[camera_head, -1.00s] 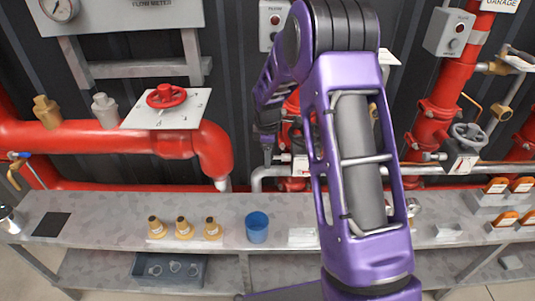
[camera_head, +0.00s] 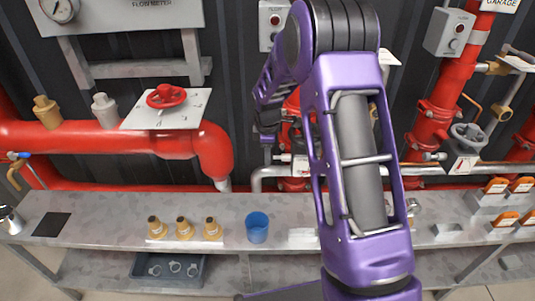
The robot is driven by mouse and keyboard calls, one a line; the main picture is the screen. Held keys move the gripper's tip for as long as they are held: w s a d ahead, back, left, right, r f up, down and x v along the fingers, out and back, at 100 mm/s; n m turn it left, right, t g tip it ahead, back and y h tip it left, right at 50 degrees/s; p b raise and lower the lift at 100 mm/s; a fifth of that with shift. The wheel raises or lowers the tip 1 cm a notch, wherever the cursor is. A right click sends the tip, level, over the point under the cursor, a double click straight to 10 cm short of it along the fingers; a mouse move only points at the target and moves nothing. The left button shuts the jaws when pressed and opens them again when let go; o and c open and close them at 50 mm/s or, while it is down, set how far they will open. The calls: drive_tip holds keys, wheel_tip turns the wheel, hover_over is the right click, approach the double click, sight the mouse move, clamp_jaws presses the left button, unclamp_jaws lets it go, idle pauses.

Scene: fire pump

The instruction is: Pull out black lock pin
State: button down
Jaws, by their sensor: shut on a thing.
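My gripper (camera_head: 267,150) shows small behind my purple arm, pointing down near the grey pipe and the red pump parts at the wall. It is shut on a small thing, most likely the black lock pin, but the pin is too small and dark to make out. A red fitting with a white plate (camera_head: 300,165) is just right of the gripper. My arm covers much of the area to its right.
A grey bench (camera_head: 110,215) runs below, bearing a blue cup (camera_head: 257,227), several brass nozzles (camera_head: 183,229) and orange-topped items (camera_head: 505,218). A red handwheel (camera_head: 165,96) is at left, a grey handwheel (camera_head: 468,135) at right. Red pipes (camera_head: 80,138) line the wall.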

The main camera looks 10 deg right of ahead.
idle(0.7)
drive_tip(key=a, duration=0.3)
drive_tip(key=shift+w+a, duration=0.25)
drive_tip(key=shift+w, duration=0.15)
drive_tip(key=c, duration=0.5)
unclamp_jaws()
drive_tip(key=shift+a, duration=0.1)
drive_tip(key=shift+r, duration=0.15)
drive_tip(key=s+r, duration=0.1)
drive_tip(key=r, duration=0.4)
drive_tip(key=s+r, duration=0.1)
drive_tip(key=r, duration=0.5)
drive_tip(key=s+r+p, duration=0.1)
drive_tip(key=r, duration=0.5)
drive_tip(key=shift+s+a, duration=0.2)
